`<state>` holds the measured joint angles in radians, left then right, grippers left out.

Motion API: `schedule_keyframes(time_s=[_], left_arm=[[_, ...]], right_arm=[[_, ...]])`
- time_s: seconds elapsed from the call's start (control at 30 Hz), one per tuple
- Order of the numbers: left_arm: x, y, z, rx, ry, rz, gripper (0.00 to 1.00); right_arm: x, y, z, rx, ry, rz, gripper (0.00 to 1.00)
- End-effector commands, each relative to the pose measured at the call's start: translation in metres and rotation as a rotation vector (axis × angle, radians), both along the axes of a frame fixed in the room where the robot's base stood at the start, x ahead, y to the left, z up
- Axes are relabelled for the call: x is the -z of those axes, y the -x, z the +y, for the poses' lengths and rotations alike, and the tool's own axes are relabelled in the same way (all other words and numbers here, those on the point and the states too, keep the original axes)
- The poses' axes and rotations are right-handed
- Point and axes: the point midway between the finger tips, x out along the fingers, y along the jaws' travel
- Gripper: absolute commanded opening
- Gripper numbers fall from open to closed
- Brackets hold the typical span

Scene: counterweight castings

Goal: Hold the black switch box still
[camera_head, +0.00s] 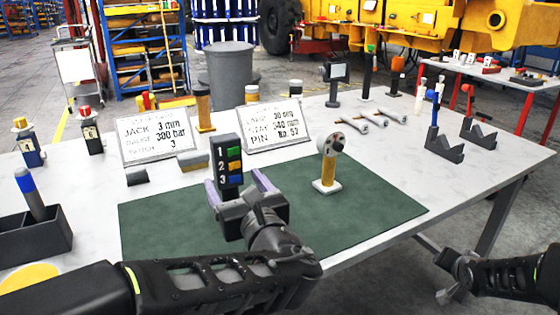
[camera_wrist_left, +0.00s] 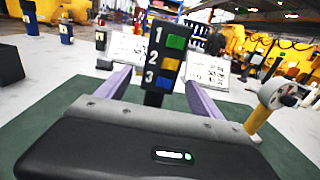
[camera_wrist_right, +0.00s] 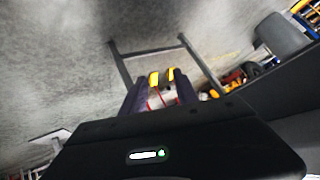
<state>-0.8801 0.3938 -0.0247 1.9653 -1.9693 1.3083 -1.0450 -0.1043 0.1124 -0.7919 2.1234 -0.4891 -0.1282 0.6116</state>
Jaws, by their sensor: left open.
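The black switch box (camera_head: 228,165) stands upright at the back of the green mat (camera_head: 375,205). It has numbers 1, 2, 3 beside green, yellow and blue switches. My left gripper (camera_head: 238,187) is open in front of it, a purple finger to each side. In the left wrist view the switch box (camera_wrist_left: 165,60) shows between the two fingers (camera_wrist_left: 162,95), with visible gaps on both sides. Its foot is hidden behind the gripper body. My right gripper (camera_head: 447,278) is low beyond the table's front edge. In the right wrist view its fingers (camera_wrist_right: 158,92) are apart with nothing held.
A yellow-handled tool with a round grey head (camera_head: 328,172) stands on the mat right of the switch box. Two white sign plates (camera_head: 157,135) (camera_head: 277,125) stand behind. A dark tray (camera_head: 35,238) is at left. The mat's front right is clear.

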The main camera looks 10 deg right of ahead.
Motion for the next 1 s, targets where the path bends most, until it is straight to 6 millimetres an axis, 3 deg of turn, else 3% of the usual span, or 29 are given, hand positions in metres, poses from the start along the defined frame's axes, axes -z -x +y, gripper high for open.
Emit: schedule_keyframes(time_s=[0.03,0.1,0.3,0.37,0.43,0.67,0.83,1.0], left_arm=[[0.000,0.000,0.000,0.000,0.000,0.000,0.76],[0.000,0.000,0.000,0.000,0.000,0.000,0.76],[0.000,0.000,0.000,0.000,0.000,0.000,0.76],[0.000,0.000,0.000,0.000,0.000,0.000,0.76],[0.000,0.000,0.000,0.000,0.000,0.000,0.76],[0.000,0.000,0.000,0.000,0.000,0.000,0.76],[0.000,0.000,0.000,0.000,0.000,0.000,0.76],[0.000,0.000,0.000,0.000,0.000,0.000,0.76]], right_arm=[[-0.032,-0.003,-0.018,0.004,0.034,-0.039,0.36],[-0.071,-0.001,-0.041,0.006,0.082,-0.073,0.36],[-0.170,0.024,-0.103,0.029,0.194,-0.151,0.36],[-0.201,0.030,-0.113,0.024,0.208,-0.184,0.36],[-0.231,0.020,-0.091,-0.038,0.194,-0.223,0.36],[-0.273,-0.028,0.026,-0.266,0.116,-0.298,0.36],[-0.299,-0.049,0.131,-0.459,0.053,-0.345,0.36],[-0.321,-0.050,0.240,-0.661,-0.006,-0.383,0.36]])
